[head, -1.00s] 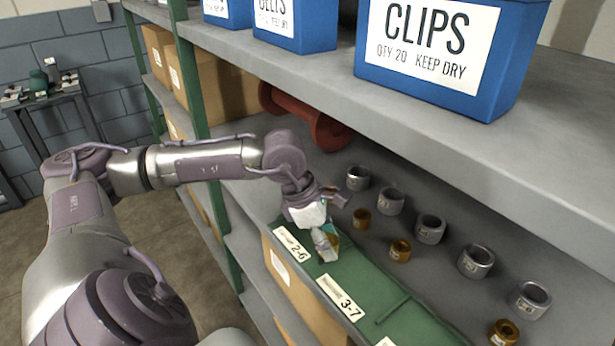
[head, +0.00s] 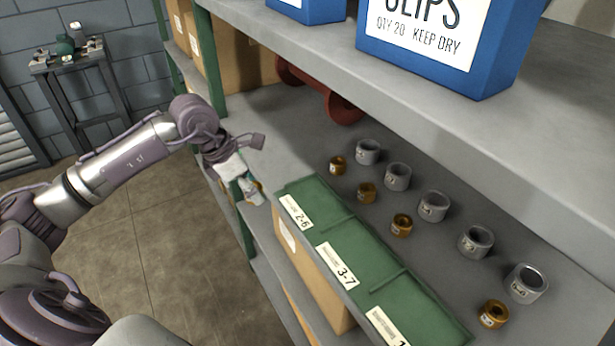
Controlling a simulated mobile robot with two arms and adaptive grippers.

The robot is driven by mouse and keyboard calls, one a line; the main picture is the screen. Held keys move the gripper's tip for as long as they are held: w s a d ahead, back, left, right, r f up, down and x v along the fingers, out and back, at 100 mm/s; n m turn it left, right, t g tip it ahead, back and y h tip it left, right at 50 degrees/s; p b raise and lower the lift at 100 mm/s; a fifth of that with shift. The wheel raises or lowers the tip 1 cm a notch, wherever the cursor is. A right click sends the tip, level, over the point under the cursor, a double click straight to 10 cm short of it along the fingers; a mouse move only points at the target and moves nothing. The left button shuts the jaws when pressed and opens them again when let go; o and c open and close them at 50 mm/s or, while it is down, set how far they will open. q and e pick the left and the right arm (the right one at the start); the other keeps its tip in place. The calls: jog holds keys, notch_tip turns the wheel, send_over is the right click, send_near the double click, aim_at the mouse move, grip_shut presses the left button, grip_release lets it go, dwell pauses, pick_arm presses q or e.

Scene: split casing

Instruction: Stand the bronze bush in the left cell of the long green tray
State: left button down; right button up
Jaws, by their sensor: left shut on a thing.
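The long green tray (head: 365,254) lies along the shelf's front edge, with labels 2-6, 3-7 and a third partly cut off. Its left cell (head: 318,204), behind label 2-6, looks empty, as does the middle cell. My left gripper (head: 256,194) is left of the tray's left end, near the shelf's front edge and apart from the tray. It is shut on a small bronze bush (head: 259,186), mostly hidden by the fingers, so its tilt is unclear. My right gripper is not in view.
Several other bronze bushes (head: 402,225) stand in a row behind the tray, with a wider gap before the last. Several grey rings (head: 433,206) stand behind them. A red spool-like part (head: 340,108) lies farther back. The upper shelf with blue bins (head: 440,45) overhangs.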

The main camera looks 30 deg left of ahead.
pick_arm(q)
jog(key=p, duration=0.4)
send_near(315, 192)
jog(key=shift+x, duration=1.15)
jog(key=shift+w+d, duration=0.35)
jog(key=shift+w, duration=0.15)
jog(key=x, duration=0.1)
jog(key=p+x, duration=0.2)
jog(key=shift+s+a+f, duration=0.15)
jog(key=shift+s+f, duration=0.1)
jog(key=shift+f, duration=0.05)
jog(key=shift+f, duration=0.15)
jog(key=shift+f+b, duration=0.15)
jog(key=shift+b, duration=0.15)
jog(key=c, duration=0.6)
grip_release()
